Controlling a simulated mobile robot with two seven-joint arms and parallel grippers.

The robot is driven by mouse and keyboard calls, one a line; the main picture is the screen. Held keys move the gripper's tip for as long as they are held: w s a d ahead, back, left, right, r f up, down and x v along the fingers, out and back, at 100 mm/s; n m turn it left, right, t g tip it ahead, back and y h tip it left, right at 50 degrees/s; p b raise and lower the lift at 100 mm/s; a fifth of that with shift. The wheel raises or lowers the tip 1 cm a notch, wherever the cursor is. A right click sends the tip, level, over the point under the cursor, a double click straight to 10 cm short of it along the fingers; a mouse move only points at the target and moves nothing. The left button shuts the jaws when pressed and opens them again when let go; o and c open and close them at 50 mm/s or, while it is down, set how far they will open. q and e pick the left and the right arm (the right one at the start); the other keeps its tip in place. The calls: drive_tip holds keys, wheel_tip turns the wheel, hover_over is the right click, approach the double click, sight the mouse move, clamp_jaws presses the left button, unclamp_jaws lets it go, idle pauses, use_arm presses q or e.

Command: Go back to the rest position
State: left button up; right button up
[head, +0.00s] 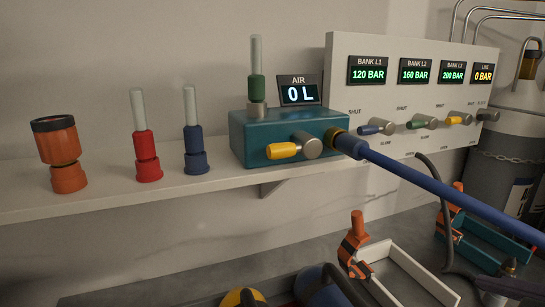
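Neither of my grippers shows in the head view, so I cannot see whether they are open or shut. On the shelf (100,199), a teal box (247,147) has a yellow-handled valve (284,150) and an "AIR 0 L" display (299,94). A clear tube with a green base (256,88) stands on it. A blue hose (430,185) is joined to its right end at a brass fitting. A red-based tube (146,145), a blue-based tube (193,140) and an orange cup-like piece (60,150) stand upright to the left.
A white panel (345,125) behind has several pressure displays and valves. A grey cylinder (490,170) stands at the right behind a chain. On the lower bench are a white frame (415,268) with an orange clamp (354,245), a teal frame (475,254), and partly cut-off round objects.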

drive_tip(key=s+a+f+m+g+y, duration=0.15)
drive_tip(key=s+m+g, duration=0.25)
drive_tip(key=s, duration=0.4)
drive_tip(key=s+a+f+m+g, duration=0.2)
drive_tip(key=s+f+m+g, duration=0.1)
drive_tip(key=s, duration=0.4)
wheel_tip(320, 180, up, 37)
drive_tip(key=p, duration=3.7)
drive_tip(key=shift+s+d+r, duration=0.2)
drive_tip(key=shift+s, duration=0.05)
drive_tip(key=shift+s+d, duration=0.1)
